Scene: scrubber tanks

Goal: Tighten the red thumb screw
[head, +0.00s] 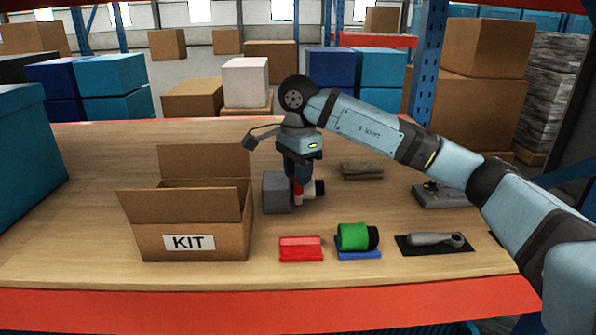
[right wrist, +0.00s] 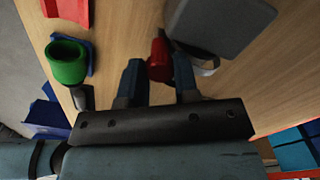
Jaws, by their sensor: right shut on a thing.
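My right gripper (head: 299,178) points down over the table beside a grey block (head: 277,192). It is shut on the red thumb screw (head: 298,188). In the right wrist view the red screw (right wrist: 159,60) sits between the two dark blue fingers of the gripper (right wrist: 158,68), next to the grey block (right wrist: 218,22). A white round part (head: 308,197) with a dark end is right of the screw, partly hidden by it. How far the screw is in cannot be told. My left gripper is not in view.
An open cardboard KIT box (head: 215,222) stands left of the block. In front lie a red block (head: 300,248), a green cylinder (head: 353,237) on a blue base and a grey-handled tool (head: 436,241) on a dark mat. A flat brown-grey item (head: 361,171) lies behind.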

